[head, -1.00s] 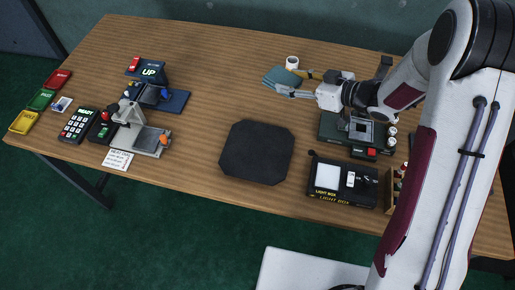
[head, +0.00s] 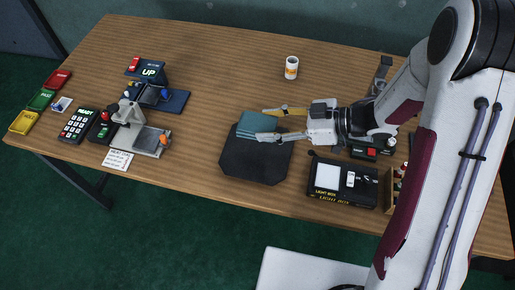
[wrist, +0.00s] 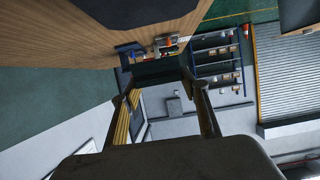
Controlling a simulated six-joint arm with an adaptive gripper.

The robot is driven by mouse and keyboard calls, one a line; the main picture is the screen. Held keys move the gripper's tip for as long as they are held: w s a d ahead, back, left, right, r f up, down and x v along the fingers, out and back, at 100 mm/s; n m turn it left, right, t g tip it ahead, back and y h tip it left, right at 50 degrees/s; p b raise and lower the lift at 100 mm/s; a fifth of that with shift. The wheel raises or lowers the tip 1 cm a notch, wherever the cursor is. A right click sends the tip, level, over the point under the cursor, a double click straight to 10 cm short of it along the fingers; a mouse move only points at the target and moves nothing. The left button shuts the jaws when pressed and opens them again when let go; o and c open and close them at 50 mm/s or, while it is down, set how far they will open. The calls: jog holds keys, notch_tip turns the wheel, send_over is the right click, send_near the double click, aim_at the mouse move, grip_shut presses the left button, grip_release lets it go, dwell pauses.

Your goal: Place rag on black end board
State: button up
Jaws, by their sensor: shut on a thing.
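The teal rag (head: 252,123) is folded and pinched between the fingertips of my gripper (head: 266,125). In the head view it overlaps the far edge of the black end board (head: 250,165), a flat dark octagon at the middle of the table. It appears held over the board; I cannot tell whether it touches. In the wrist view both fingers of my gripper (wrist: 160,85) close on a dark strip, the rag (wrist: 160,70), and part of the dark board (wrist: 130,10) shows at the top.
A light box (head: 343,181) stands right of the board, close to it. A white cup (head: 292,67) stands behind my gripper. A splicer-like device (head: 145,135) and a keypad (head: 77,124) are at left. The table between the board and the left devices is clear.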

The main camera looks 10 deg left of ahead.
jog(key=shift+f, duration=0.15)
send_over(269, 152)
jog(key=shift+f, duration=2.75)
jog(key=shift+f, duration=2.1)
jog(key=shift+f, duration=0.15)
jog(key=o, duration=1.1)
jog(key=shift+c, duration=0.2)
jog(key=shift+o, duration=0.2)
